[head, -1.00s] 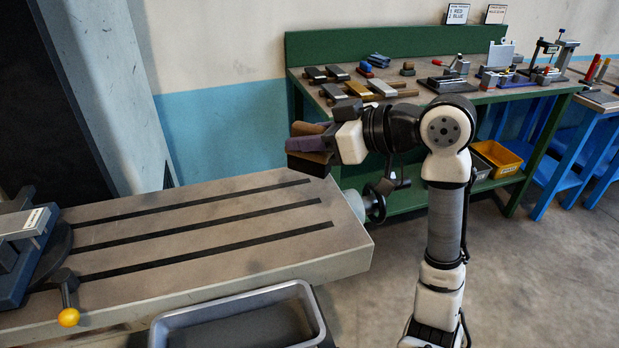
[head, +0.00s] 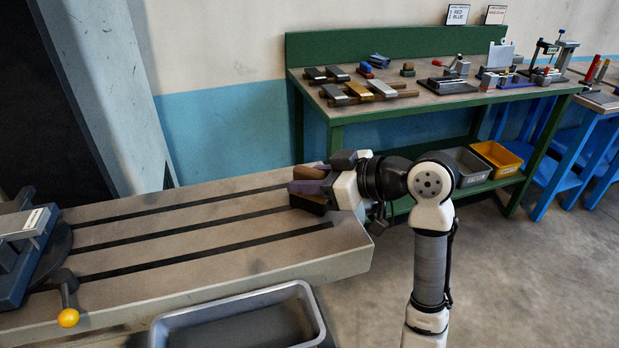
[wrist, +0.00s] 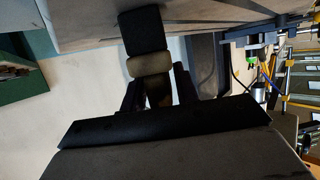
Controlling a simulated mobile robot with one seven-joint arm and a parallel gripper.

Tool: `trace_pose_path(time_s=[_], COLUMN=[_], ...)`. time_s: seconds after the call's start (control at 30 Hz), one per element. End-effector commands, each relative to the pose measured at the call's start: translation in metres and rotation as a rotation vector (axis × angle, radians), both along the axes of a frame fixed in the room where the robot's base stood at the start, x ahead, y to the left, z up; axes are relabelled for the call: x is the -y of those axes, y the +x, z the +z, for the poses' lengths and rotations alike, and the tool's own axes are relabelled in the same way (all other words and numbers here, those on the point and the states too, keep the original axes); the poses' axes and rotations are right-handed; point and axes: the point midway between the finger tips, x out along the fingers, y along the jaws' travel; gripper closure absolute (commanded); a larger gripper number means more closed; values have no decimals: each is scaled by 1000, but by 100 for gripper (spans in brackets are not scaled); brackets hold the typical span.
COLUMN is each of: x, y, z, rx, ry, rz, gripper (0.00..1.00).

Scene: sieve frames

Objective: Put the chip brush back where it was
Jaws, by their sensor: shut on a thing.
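In the head view my gripper (head: 306,188) is over the right end of the slotted machine table (head: 185,285). In the wrist view the brush (wrist: 144,30) stretches away from the fingers, with a dark end, a pale band and a brownish part between the fingers. Whether its lower edge touches the table top cannot be told.
A grey tray (head: 165,335) stands in front of the table. A vise (head: 22,245) with a yellow-knobbed handle (head: 68,317) sits at the table's left. A green bench (head: 345,112) with several tools stands behind. The middle of the slotted table is clear.

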Motion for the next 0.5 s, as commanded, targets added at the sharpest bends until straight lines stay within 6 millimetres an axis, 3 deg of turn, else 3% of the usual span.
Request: trace_pose_path(time_s=[0.03, 0.07, 0.2, 0.5], x=[0, 0, 0, 0], y=[0, 0, 0, 0], z=[-3, -2, -1, 0], rx=[0, 0, 0, 0], ry=[1, 0, 0, 0], rz=[0, 0, 0, 0], gripper=[95, 66, 48, 48])
